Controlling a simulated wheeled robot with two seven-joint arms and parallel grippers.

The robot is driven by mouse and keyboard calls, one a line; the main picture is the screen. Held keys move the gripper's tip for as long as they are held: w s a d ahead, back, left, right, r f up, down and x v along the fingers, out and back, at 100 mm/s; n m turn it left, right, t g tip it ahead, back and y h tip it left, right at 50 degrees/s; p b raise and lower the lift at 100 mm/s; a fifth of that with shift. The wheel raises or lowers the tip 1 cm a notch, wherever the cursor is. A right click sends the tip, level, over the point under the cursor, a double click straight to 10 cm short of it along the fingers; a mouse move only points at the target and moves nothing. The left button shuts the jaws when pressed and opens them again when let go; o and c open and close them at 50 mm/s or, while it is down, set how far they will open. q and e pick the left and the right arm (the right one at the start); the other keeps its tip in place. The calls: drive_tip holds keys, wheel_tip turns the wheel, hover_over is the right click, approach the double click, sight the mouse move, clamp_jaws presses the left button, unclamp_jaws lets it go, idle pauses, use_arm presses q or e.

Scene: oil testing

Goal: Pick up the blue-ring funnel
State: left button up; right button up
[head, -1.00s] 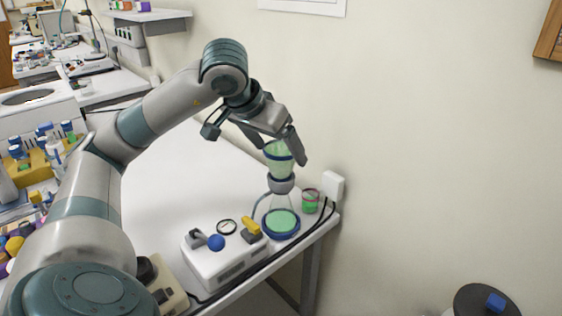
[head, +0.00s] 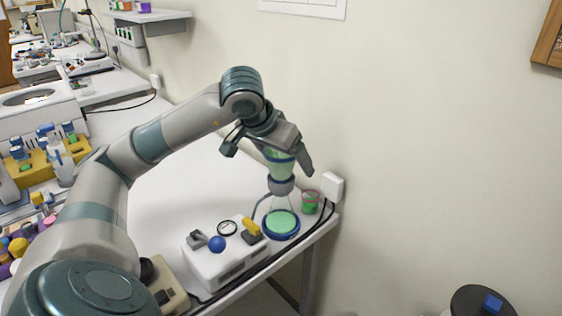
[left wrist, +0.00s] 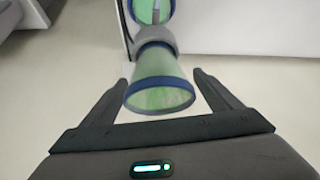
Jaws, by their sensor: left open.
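The blue-ring funnel (head: 279,165) is a green, clear cup with a blue rim, standing upright on a grey collar above a flask (head: 281,223) with a blue-rimmed base and green content. In the left wrist view the funnel (left wrist: 160,82) lies between the two fingers, its blue rim towards me. My left gripper (head: 283,167) is open around the upper part of the funnel, with a gap on each side in the wrist view (left wrist: 161,95). The gripper's body hides the funnel's top in the head view. My right gripper is out of view.
A white device (head: 224,262) with a blue knob and yellow part stands left of the flask. A small green jar (head: 310,202) and a white wall box (head: 333,187) are to the right, near the wall. A black cable runs along the table's front edge.

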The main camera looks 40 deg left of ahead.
use_arm(q)
drive_tip(key=shift+f, duration=0.1)
idle(0.4)
drive_tip(key=c, duration=1.2)
drive_tip(key=shift+o, duration=0.2)
drive_tip(key=shift+r, duration=0.2)
drive_tip(key=shift+w+r, duration=0.1)
drive_tip(key=shift+r, duration=0.6)
drive_tip(key=r, duration=0.2)
drive_tip(key=shift+d+r, duration=0.25)
drive_tip(key=shift+r, duration=0.1)
drive_tip(key=w+d+r, duration=0.2)
drive_tip(key=d+r, duration=0.4)
drive_tip(key=d, duration=0.5)
drive_tip(key=shift+w+r, duration=0.15)
drive_tip(key=shift+r, duration=0.15)
